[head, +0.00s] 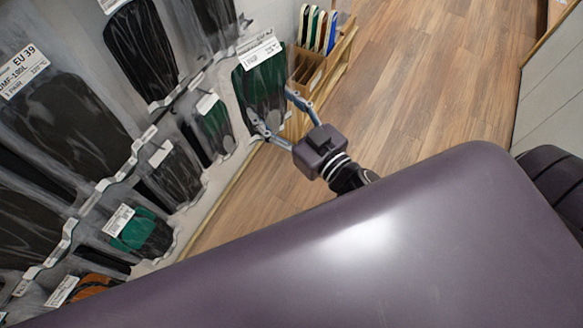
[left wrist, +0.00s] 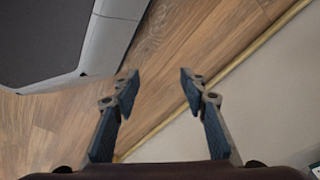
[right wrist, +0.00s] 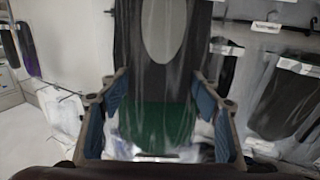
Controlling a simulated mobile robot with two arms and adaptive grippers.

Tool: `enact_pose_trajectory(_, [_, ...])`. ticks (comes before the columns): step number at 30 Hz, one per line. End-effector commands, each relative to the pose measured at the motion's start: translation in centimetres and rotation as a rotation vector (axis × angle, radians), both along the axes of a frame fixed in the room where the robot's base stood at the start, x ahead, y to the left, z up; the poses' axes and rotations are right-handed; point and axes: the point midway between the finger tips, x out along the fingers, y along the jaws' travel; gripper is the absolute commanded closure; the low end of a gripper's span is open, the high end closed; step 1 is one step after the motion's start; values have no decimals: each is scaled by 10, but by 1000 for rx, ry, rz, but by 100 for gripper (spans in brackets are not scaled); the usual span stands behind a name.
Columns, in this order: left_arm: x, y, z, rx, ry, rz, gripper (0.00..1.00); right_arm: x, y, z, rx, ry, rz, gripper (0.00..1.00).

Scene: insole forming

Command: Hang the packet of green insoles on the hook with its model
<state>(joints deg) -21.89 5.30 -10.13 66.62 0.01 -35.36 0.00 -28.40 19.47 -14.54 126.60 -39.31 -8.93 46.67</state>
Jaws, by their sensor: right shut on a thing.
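My right gripper (head: 273,107) is shut on a clear packet of green and black insoles (head: 261,84) with a white label at its top. The packet hangs upright beside the display wall. In the right wrist view, the packet (right wrist: 165,122) fills the space between the fingers of the right gripper (right wrist: 166,88). Similar green packets hang on the wall, one just left of the held packet (head: 214,125) and one lower (head: 142,233). I cannot tell which hook is free. My left gripper (left wrist: 157,86) is open and empty above the floor, seen only in the left wrist view.
The pale display wall (head: 222,178) carries rows of label strips and several black insole packets (head: 140,50). A wooden box (head: 310,70) with upright insoles stands beyond the held packet. The wooden floor (head: 430,80) to the right is clear.

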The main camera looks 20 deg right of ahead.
Motion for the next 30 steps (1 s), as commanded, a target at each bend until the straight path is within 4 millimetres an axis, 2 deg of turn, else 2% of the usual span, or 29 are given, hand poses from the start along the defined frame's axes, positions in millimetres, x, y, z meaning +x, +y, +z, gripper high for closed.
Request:
enact_pose_trajectory(1, [15,-3,-5,-2,-15,2,60,1,2,-32,-8,7,33,69])
enact_pose_trajectory(9, [67,-10,32,-8,-59,12,60,-1,6,-134,-19,43,186,69])
enact_pose_trajectory(12, [80,-12,51,-10,-76,15,60,-3,2,-170,-23,58,232,69])
enact_pose_trajectory(18, [92,-12,92,-12,-108,21,60,-5,-17,-236,-23,86,308,68])
enact_pose_trajectory(24, [90,-11,130,-12,-133,25,60,-6,-38,-281,-21,104,355,68])
enact_pose_trajectory(30, [85,-9,152,-13,-144,26,60,-6,-50,-297,-18,110,375,68])
